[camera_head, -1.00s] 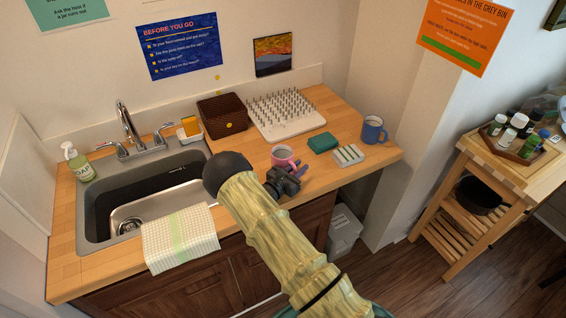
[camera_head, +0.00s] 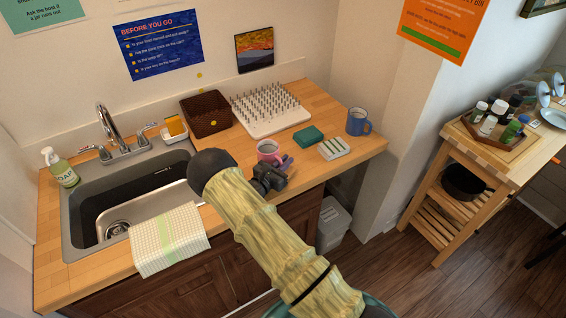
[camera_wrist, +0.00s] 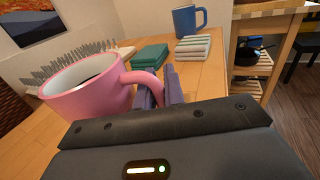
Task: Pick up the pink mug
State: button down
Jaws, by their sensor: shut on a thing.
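The pink mug (camera_head: 268,151) is at the front of the wooden counter (camera_head: 228,160), right of the sink. In the wrist view the pink mug (camera_wrist: 95,96) fills the left side, with its handle toward my gripper (camera_wrist: 161,86). The purple-grey fingers are shut on the handle, which partly hides between them. In the head view my gripper (camera_head: 284,163) is at the mug's right front side. The mug's base is hidden, so I cannot tell whether it touches the counter.
Behind are a white peg rack (camera_head: 290,122) and a brown basket (camera_head: 207,115). The sink (camera_head: 82,232) is left; a wooden cart (camera_head: 492,168) stands farther right.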

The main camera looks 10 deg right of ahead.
notch_tip(320, 180, up, 10)
jog(key=b, duration=0.2)
jog(key=shift+f, duration=0.15)
dwell(0.6)
dwell(2.3)
